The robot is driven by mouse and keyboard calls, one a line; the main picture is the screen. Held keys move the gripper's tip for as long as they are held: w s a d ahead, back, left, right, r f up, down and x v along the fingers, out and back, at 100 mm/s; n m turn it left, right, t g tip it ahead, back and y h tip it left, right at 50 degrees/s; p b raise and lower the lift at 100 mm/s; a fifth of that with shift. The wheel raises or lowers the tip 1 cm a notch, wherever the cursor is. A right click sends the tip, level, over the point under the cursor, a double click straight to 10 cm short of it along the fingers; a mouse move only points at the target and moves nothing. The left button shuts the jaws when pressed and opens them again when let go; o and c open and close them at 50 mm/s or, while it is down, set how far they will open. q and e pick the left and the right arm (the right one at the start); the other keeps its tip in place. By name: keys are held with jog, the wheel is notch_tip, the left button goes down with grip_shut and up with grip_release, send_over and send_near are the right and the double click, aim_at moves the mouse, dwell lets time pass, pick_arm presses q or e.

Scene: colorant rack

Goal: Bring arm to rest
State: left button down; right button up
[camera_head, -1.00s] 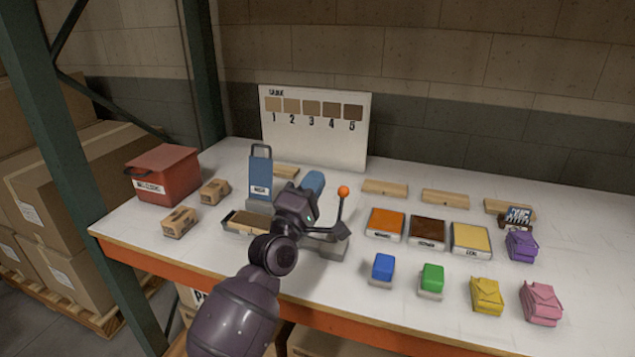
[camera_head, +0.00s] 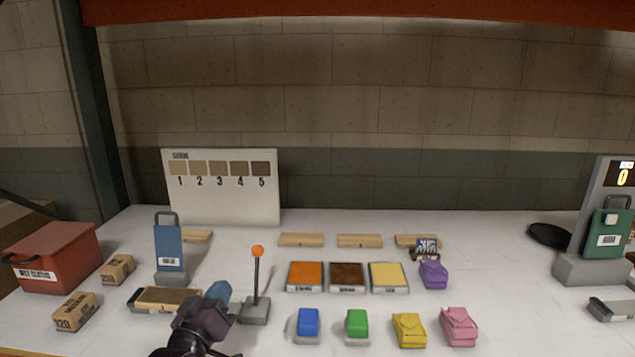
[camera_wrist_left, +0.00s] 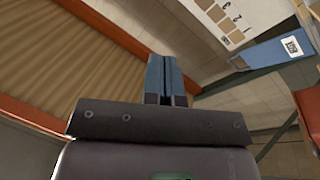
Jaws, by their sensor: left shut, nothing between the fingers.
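My left gripper (camera_head: 218,293) comes in from the bottom left of the head view, low at the front of the white table. Its blue fingers (camera_wrist_left: 164,76) are together in the left wrist view, with nothing between them. In the head view it is just left of the lever with the orange ball (camera_head: 257,252), which stands on a grey base; I cannot tell the exact gap between them. A tray-like block (camera_head: 165,299) lies to the left of the gripper. My right gripper is not in view.
A blue labelled stand (camera_head: 169,246), red box (camera_head: 55,258) and small cartons (camera_head: 76,311) are at the left. Orange, brown and yellow trays (camera_head: 346,277) and coloured blocks and pouches (camera_head: 408,330) fill the middle. A green device (camera_head: 606,235) stands at the right. A shade board (camera_head: 221,187) is behind.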

pick_arm(q)
jog(key=s+a+f+m+g+y, duration=0.1)
jog(key=s+a+f+g, duration=0.1)
jog(key=s+f, duration=0.7)
jog(key=s+a+f+m+g+y, duration=0.1)
jog(key=s+a+f+g+y, duration=0.1)
jog(key=s+f, duration=0.7)
jog(key=s+a+f+m+g+y, duration=0.1)
jog(key=s+a+f+g, duration=0.2)
jog(key=s+f, duration=0.6)
jog(key=shift+s+a+f+g+y, duration=0.2)
jog(key=shift+s+a+g+y, duration=0.15)
jog(key=shift+s+a, duration=0.55)
jog(key=shift+s, duration=0.1)
